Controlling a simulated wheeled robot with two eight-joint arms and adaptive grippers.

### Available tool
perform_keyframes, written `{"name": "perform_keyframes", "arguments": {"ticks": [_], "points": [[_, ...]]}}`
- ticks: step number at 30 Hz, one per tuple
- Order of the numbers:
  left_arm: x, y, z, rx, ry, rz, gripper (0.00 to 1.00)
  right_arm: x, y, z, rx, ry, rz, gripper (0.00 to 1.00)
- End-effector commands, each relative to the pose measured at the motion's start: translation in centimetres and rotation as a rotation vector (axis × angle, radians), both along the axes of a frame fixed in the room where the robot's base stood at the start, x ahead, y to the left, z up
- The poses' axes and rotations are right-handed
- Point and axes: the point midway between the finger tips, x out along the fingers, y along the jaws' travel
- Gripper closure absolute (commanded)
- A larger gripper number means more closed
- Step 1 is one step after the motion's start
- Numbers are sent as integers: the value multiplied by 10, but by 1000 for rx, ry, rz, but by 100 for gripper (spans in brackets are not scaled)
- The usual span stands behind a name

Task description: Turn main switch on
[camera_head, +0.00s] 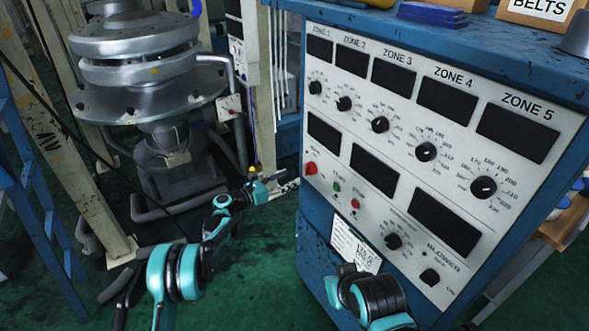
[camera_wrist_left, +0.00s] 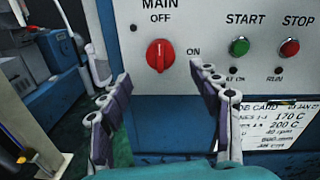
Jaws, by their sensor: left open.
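The main switch (camera_head: 311,168) is a red rotary knob at the left edge of the control panel. In the left wrist view the main switch (camera_wrist_left: 159,53) has its ridge upright, pointing at the OFF label; ON is marked to its right. My left gripper (camera_head: 284,180) is open beside the panel's left edge. In the left wrist view the two fingers of my left gripper (camera_wrist_left: 160,76) are spread wide, one on each side below the knob, with nothing between them. My right gripper is not in view; only a turquoise and black part of my right arm shows.
The green start button (camera_wrist_left: 239,46) and red stop button (camera_wrist_left: 289,48) sit right of the switch. A job card (camera_wrist_left: 272,120) hangs below them. A large metal machine (camera_head: 150,75) stands left of the blue cabinet (camera_head: 325,245). Green floor lies between them.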

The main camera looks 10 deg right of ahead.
Motion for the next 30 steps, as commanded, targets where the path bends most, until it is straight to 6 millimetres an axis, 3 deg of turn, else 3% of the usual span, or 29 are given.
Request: {"name": "perform_keyframes", "arguments": {"ticks": [5, 15, 27, 28, 30], "points": [[5, -14, -4, -17, 16, -3, 37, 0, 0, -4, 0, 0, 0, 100], [26, -62, -5, -14, 13, -1, 37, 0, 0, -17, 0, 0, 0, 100], [30, -73, -3, -13, 12, -1, 37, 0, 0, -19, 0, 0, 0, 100], [30, -73, -3, -13, 12, -1, 40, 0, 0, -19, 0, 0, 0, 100], [30, -73, -3, -13, 12, -1, 58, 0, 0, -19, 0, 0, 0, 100]]}}
